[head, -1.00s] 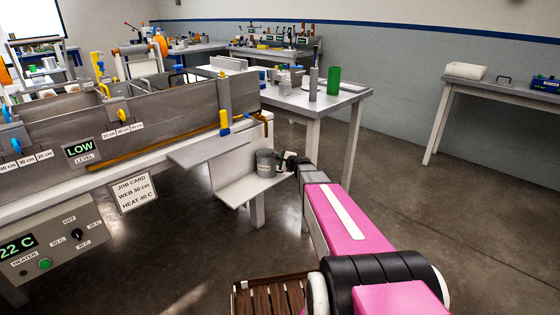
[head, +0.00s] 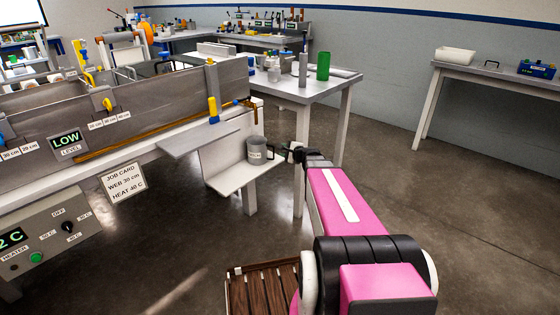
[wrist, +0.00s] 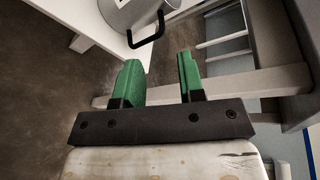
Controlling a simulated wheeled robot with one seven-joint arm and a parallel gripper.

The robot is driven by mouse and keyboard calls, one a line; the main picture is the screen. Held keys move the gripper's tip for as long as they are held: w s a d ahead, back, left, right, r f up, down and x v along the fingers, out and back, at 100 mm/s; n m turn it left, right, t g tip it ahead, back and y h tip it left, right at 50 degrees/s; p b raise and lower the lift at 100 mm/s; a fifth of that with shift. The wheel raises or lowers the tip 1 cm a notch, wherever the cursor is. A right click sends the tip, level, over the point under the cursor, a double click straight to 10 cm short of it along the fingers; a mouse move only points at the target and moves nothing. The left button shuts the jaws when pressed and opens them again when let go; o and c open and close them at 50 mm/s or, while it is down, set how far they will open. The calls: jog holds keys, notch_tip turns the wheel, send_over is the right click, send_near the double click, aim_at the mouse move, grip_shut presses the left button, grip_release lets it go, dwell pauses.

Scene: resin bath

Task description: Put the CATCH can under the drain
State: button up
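The grey CATCH can (head: 254,151) stands upright on a low white shelf (head: 232,178) at the end of the bath. Its label is too small to read. My gripper (head: 285,152) is just to the right of the can, at about its height. In the wrist view my gripper (wrist: 160,62) shows two green fingers apart with nothing between them. The can (wrist: 128,10) and its black loop handle (wrist: 147,28) are ahead of the fingertips, apart from them. A yellow-handled fitting (head: 213,108) is on the bath's end, above the shelf; I cannot tell the drain outlet itself.
The long metal bath (head: 150,100) fills the left, with a flat grey ledge (head: 198,138) above the shelf. A wooden slatted crate (head: 262,290) is at the front. Floor is clear at right.

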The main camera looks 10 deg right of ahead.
jog(key=s+a+f+n+g+h, duration=0.1)
jog(key=s+a+f+n+g, duration=0.25)
jog(key=s, duration=0.25)
jog(key=s+a+f+n+g, duration=0.2)
jog(key=s+a+n+g, duration=0.1)
jog(key=s+n, duration=0.25)
jog(key=s+a+f+n+g+h, duration=0.1)
jog(key=s+a+f+n+g, duration=0.1)
jog(key=s+a+n+g, duration=0.35)
jog(key=s+d+f+n+g+h, duration=0.1)
jog(key=s+d+n+h, duration=0.2)
jog(key=s, duration=0.6)
jog(key=shift+s+d+h, duration=0.2)
jog(key=shift+d+h, duration=0.6)
jog(key=shift+d, duration=0.05)
